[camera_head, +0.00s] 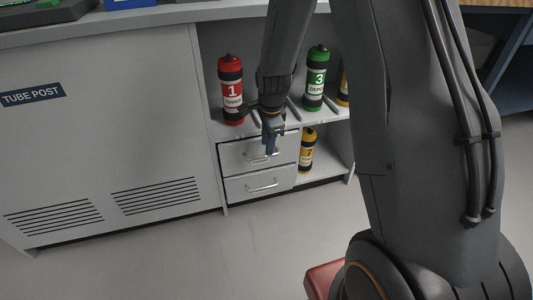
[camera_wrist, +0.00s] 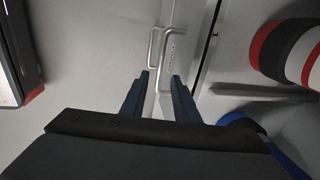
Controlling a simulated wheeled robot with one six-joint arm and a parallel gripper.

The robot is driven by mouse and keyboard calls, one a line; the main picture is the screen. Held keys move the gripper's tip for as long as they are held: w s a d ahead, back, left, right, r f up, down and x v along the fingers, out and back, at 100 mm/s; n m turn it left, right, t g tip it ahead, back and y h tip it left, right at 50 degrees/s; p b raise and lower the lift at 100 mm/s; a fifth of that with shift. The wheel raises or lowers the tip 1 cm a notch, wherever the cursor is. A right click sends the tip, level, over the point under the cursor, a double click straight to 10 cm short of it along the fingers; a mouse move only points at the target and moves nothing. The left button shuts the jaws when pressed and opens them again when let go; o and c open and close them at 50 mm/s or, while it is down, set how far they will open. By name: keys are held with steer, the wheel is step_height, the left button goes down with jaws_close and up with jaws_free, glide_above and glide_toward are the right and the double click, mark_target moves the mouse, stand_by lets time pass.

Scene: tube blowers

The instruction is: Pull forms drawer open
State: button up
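Two grey drawers sit stacked in the cabinet below the shelf. The upper drawer (camera_head: 233,156) has a bar handle and a small label too small to read; the lower drawer (camera_head: 238,188) has a bar handle (camera_head: 262,186). Both look shut or nearly shut. I cannot tell from the labels which is the forms drawer. My gripper (camera_head: 269,148) hangs in front of the upper drawer and partly covers its handle. In the wrist view my gripper (camera_wrist: 160,75) has its fingers apart and points at the handles, with the upper handle (camera_wrist: 162,70) close to the fingertips. Contact cannot be told.
A red tube (camera_head: 231,92) marked 1 and a green tube (camera_head: 316,80) marked 3 stand on the shelf above. A yellow tube (camera_head: 307,148) stands right of the drawers. The floor (camera_head: 200,262) in front of the drawers is clear.

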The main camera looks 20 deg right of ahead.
steer(key=f, duration=0.2)
steer(key=f+b, duration=0.1)
steer(key=f, duration=0.1)
steer(key=shift+w, duration=0.35)
jaws_close()
